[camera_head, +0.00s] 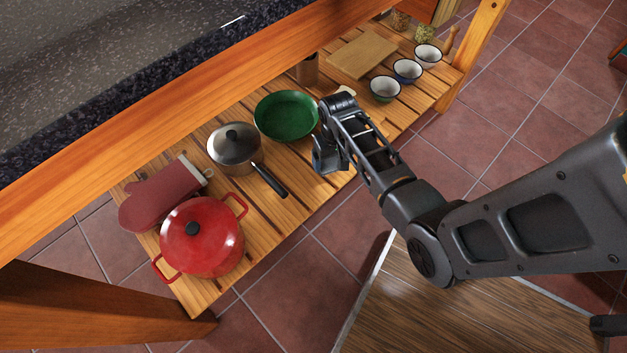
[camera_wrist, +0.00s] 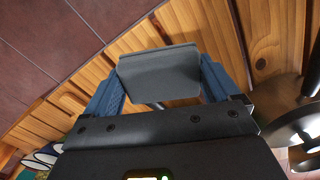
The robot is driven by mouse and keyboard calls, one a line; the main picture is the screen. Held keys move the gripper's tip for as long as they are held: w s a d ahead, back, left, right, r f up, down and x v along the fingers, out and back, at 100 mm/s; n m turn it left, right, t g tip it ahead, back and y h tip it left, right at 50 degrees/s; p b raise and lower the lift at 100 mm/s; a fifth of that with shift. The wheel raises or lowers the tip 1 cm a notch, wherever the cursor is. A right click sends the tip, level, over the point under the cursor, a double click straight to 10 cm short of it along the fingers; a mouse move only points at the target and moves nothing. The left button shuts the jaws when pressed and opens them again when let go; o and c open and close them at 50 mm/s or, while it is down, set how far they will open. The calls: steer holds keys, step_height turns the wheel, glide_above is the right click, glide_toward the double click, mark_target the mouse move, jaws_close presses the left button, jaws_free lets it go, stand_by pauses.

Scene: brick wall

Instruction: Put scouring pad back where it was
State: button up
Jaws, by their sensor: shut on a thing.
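The scouring pad (camera_wrist: 160,72) shows in the wrist view as a dark grey, flat block. My gripper (camera_wrist: 160,86) is shut on it, with one blue finger at each side. The pad is over the slatted wooden shelf (camera_wrist: 270,32); I cannot tell whether it touches the slats. In the head view my gripper (camera_head: 328,156) is near the front edge of the shelf, just right of the green pan and the saucepan handle. The pad is not clearly visible there, hidden by my gripper.
A green pan (camera_head: 287,117), a lidded saucepan (camera_head: 236,148), a red pot (camera_head: 201,238) and an oven mitt (camera_head: 158,194) stand left of my gripper. Enamel bowls (camera_head: 385,89) and a cutting board (camera_head: 361,53) are beyond it. A counter edge (camera_head: 150,122) overhangs the back.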

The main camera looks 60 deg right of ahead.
steer(key=b, duration=0.1)
glide_above(313, 185)
step_height(313, 185, down, 4)
steer(key=shift+d+r, duration=0.15)
steer(key=shift+r, duration=0.1)
steer(key=shift+f+b, duration=1.1)
steer(key=shift+f, duration=0.85)
steer(key=shift+f, duration=0.1)
steer(key=shift+f, duration=0.1)
steer(key=o, duration=0.7)
steer(key=shift+c, duration=0.2)
step_height(313, 185, up, 12)
steer(key=p, duration=0.4)
steer(key=shift+r+p, duration=0.2)
steer(key=shift+p, duration=0.15)
steer(key=shift+s, duration=0.15)
